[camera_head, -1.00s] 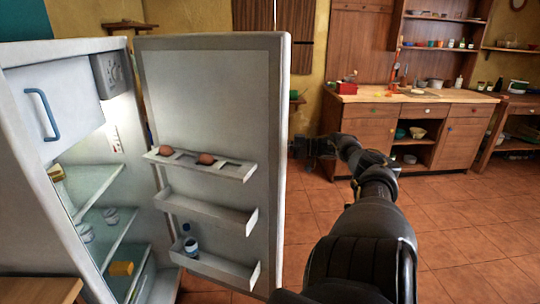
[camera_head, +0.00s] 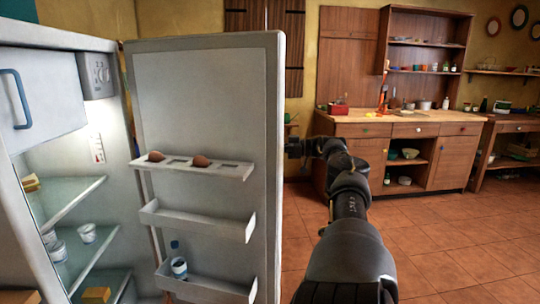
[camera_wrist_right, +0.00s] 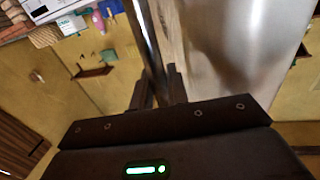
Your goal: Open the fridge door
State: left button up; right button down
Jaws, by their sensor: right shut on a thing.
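The fridge door (camera_head: 215,90) stands wide open in the head view, its inner side with shelves facing me. The fridge body (camera_head: 50,60) is at the left, its lit inside showing. My right arm reaches along the door's outer side, and my right gripper (camera_head: 292,147) is at the door's free edge, mostly hidden behind it. In the right wrist view my right gripper (camera_wrist_right: 158,88) is shut on a thin dark bar, the fridge door handle (camera_wrist_right: 148,45), beside the door's shiny outer face (camera_wrist_right: 235,45). My left gripper is not in view.
Brown eggs (camera_head: 201,161) and a small bottle (camera_head: 178,262) sit in the door shelves. Jars (camera_head: 87,233) stand on the glass shelves inside. A wooden cabinet (camera_head: 345,165) stands at the back right. The tiled floor (camera_head: 450,240) right of the door is clear.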

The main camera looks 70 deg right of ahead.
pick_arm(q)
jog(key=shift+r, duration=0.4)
pick_arm(e)
jog(key=shift+d+f, duration=0.1)
jog(key=c, duration=1.4)
grip_release()
jog(key=shift+d, duration=0.1)
jog(key=shift+c, duration=0.2)
jog(key=shift+r, duration=0.2)
